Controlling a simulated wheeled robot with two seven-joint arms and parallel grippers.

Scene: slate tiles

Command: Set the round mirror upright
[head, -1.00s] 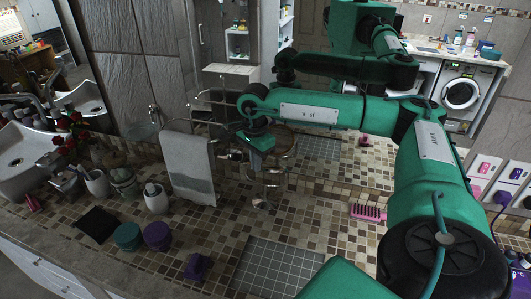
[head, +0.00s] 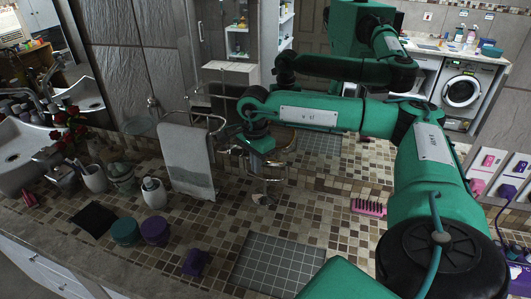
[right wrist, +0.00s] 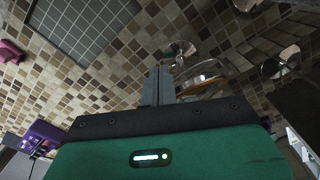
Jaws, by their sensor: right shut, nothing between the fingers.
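The round mirror (head: 270,181) is a chrome-rimmed disc on a small chrome stand, on the tiled counter near its back edge. In the head view my right gripper covers part of it, and its exact tilt is hard to tell. In the right wrist view the disc (right wrist: 205,76) looks tilted back, with a brownish reflection, and the chrome foot (right wrist: 180,48) lies beyond it. My right gripper (head: 258,160) is shut and empty; its fingertips (right wrist: 160,82) are just beside the disc, and I cannot tell whether they touch it. My left gripper is out of view.
A towel on a chrome stand (head: 187,160) is left of the mirror. A grey grid mat (head: 280,262), a pink comb (head: 368,207) and a purple object (head: 195,262) lie nearer. Jars (head: 155,231) stand front left. Bare tiles lie between mirror and mat.

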